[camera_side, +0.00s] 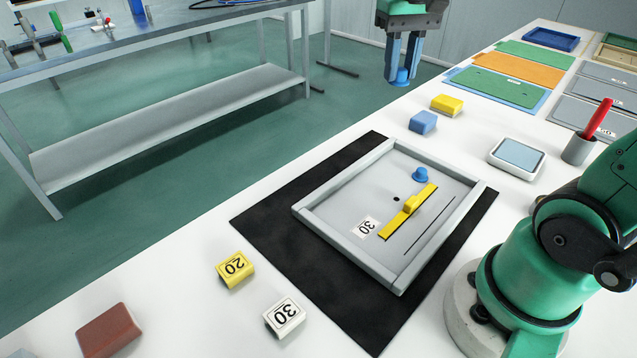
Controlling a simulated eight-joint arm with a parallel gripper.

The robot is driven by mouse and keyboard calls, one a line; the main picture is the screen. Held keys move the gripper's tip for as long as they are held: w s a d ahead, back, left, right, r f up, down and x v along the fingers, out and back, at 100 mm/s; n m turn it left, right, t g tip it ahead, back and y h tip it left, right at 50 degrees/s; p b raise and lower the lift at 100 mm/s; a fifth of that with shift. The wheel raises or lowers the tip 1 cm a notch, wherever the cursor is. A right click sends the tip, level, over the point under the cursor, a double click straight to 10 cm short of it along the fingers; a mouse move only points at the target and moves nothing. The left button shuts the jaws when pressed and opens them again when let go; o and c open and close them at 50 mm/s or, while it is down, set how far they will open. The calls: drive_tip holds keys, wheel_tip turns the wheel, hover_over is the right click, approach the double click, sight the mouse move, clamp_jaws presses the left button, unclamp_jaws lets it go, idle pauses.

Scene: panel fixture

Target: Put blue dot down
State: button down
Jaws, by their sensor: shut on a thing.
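My gripper (403,70) hangs at the top of the view, high above the back edge of the white table. Its two blue-grey fingers are shut on a blue dot (403,78), a small round blue piece at the fingertips. The grey panel (345,196) lies in its raised frame on a black mat (268,226), to the front of and below the gripper. A second blue round piece (420,175) sits on the panel near its far end. A yellow bar with a raised grip (410,207), a white "30" label (366,227) and a small black hole (396,199) are also on the panel.
A blue block (423,122) and a yellow block (446,104) stand beyond the panel. A yellow "20" block (235,268), a white "30" block (284,318) and a brown block (108,330) are at the front. A white-framed pad (517,156) and a grey cup (578,149) stand right.

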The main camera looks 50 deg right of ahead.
sight(396, 199)
drive_tip(key=shift+n, duration=0.6)
drive_tip(key=s+f, duration=0.1)
drive_tip(key=f, duration=0.6)
drive_tip(key=s+f, duration=0.1)
drive_tip(key=f, duration=0.6)
drive_tip(key=s+f, duration=0.1)
drive_tip(key=f, duration=0.5)
drive_tip(key=shift+s+d+f, duration=0.2)
drive_tip(key=shift+s+f, duration=0.05)
drive_tip(key=shift+f, duration=0.15)
drive_tip(key=shift+f, duration=0.1)
drive_tip(key=c, duration=0.7)
unclamp_jaws()
drive_tip(key=shift+o, duration=0.2)
wheel_tip(396, 199, up, 12)
drive_tip(key=w+a+n+t, duration=0.3)
drive_tip(key=a+n+t, duration=0.1)
drive_tip(key=a+t, duration=0.3)
drive_tip(key=shift+a+r, duration=0.3)
drive_tip(key=shift+a, duration=0.7)
